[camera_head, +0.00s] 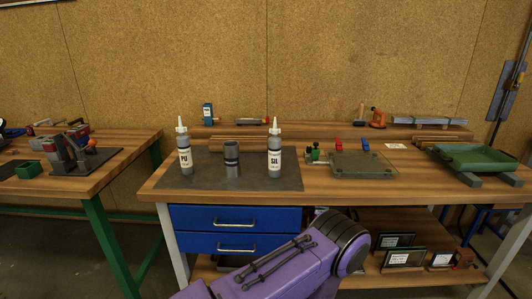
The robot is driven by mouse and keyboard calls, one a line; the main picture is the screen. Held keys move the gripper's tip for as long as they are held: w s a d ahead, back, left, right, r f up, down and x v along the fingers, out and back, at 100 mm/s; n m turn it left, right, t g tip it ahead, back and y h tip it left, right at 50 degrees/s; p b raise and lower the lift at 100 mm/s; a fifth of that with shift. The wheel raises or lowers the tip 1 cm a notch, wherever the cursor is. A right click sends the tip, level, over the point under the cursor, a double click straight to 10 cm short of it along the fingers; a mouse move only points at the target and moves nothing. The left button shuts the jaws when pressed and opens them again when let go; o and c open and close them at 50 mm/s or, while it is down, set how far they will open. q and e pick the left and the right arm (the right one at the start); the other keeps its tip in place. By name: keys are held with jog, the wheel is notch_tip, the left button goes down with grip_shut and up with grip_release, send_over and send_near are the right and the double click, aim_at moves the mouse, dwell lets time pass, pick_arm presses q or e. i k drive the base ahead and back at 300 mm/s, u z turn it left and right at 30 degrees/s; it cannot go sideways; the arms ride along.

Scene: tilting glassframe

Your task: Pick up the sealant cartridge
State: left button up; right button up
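Two grey cartridges with white labels and white pointed nozzles stand upright on the dark mat of the workbench. The left cartridge (184,150) has a label that seems to read "PU". The right cartridge (274,150) has one that seems to read "SIL". I cannot tell from the view which one the task means. A purple arm link of mine crosses the bottom middle, in front of the bench. Neither of my grippers shows in the view, and nothing is seen touching the cartridges.
A glass-like plate (362,165) and a green tray (475,157) lie to the right. Blue drawers (235,218) sit below the worktop. A second bench (112,171) stands at the left.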

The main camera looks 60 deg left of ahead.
aim_at(274, 142)
jog(key=u, duration=0.65)
jog(key=i, duration=0.7)
jog(key=u, duration=0.7)
